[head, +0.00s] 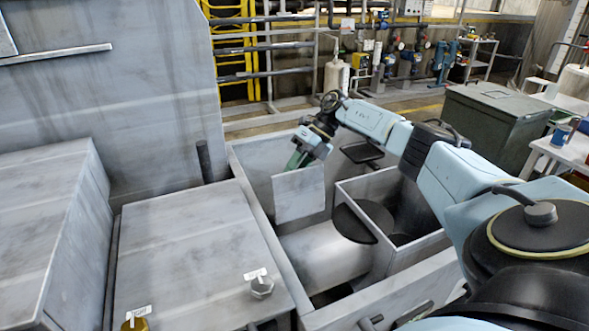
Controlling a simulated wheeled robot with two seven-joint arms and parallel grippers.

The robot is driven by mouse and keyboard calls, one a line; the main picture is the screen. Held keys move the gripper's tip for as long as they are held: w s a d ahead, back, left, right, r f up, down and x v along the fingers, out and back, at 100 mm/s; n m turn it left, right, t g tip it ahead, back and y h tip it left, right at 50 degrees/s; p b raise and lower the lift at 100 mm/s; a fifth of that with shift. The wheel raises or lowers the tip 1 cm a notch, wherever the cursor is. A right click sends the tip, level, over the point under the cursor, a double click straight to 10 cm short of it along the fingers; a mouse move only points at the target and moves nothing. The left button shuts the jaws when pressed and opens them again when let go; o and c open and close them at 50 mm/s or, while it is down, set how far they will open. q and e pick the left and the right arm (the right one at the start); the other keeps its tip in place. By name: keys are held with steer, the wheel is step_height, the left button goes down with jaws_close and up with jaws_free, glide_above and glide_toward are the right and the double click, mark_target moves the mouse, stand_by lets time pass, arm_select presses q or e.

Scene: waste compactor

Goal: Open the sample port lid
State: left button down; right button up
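My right gripper (297,160) reaches in from the right, over the open grey bin (250,205) of the compactor. Its green fingers point down at the top edge of a flat, light grey square panel (299,196). The panel stands steeply tilted inside the bin and may be the sample port lid; no label on it is readable. I cannot tell whether the fingers grip the panel or only touch it. A rounded grey drum (318,255) lies below the panel. My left gripper is not in view.
A grey cabinet (190,250) with a small knob (261,287) stands left. A dark green box (495,125) is at right. Pipes and shelving stand far back.

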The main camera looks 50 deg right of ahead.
steer(key=o, duration=0.4)
steer(key=shift+s+d+f, duration=0.1)
steer(key=shift+d+f, duration=0.1)
steer(key=shift+f, duration=0.1)
steer(key=shift+r, duration=0.15)
steer(key=shift+a, duration=0.1)
steer(key=b+v, duration=0.1)
steer(key=v, duration=1.2)
steer(key=shift+b, duration=0.35)
steer(key=shift+r, duration=0.1)
